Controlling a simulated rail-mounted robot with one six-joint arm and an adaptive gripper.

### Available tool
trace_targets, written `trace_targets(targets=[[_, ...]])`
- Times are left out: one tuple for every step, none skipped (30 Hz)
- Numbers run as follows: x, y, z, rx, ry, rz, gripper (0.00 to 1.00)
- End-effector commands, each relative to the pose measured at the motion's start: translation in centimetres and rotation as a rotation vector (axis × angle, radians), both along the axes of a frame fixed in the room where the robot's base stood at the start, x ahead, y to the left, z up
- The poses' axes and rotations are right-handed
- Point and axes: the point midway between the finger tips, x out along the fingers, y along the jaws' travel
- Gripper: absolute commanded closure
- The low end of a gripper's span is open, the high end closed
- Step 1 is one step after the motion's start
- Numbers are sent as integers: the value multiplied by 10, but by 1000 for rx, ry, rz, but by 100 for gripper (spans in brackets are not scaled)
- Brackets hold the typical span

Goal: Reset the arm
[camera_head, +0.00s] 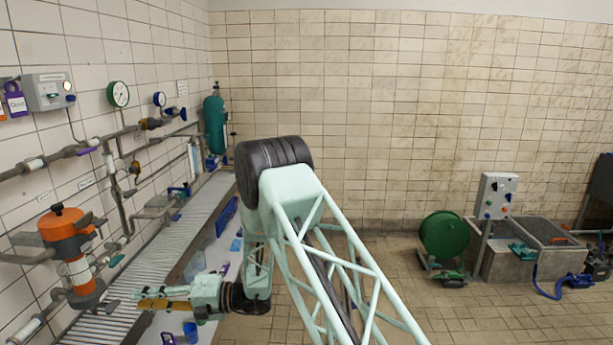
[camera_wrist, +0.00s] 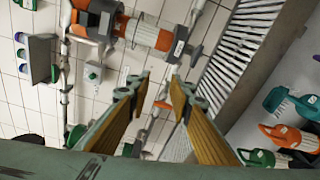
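My gripper (camera_head: 150,300) is at the lower left in the head view, pointing left over the slatted bench (camera_head: 150,262). In the wrist view my gripper (camera_wrist: 162,80) shows two fingers with yellow inner pads. They stand apart with nothing between them. My pale green arm (camera_head: 325,255) is bent, with a black joint at its top and a lattice link running down to the lower right. It covers part of the bench's right side.
An orange filter unit (camera_head: 68,235) with a black top stands left of my gripper. Pipes and gauges (camera_head: 118,94) line the left wall. A blue cup (camera_head: 190,333) is below the gripper. Loose tools (camera_wrist: 290,138) lie right in the wrist view. The floor ahead is partly clear.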

Motion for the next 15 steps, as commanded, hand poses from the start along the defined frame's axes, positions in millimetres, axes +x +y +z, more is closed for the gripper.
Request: trace_targets(targets=[[-2, -5, 12, -4, -29, 12, 80], [-3, -7, 18, -7, -46, 19, 80], [-6, -11, 26, -10, -70, 32, 80], [-8, -13, 31, -13, -85, 39, 80], [-10, -15, 37, -15, -103, 47, 80], [-12, -19, 44, -20, -128, 58, 80], [-14, -21, 50, -22, -144, 66, 80], [-17, -24, 55, -26, -162, 75, 80], [-19, -28, 62, -30, -185, 85, 80], [-21, -31, 67, -34, -202, 93, 80], [-23, -34, 72, -36, -221, 101, 80], [-26, -38, 79, -40, -243, 113, 80], [-28, -41, 84, -42, -261, 121, 80], [-30, -44, 89, -44, -280, 128, 80], [-34, -48, 95, -49, -302, 140, 80]])
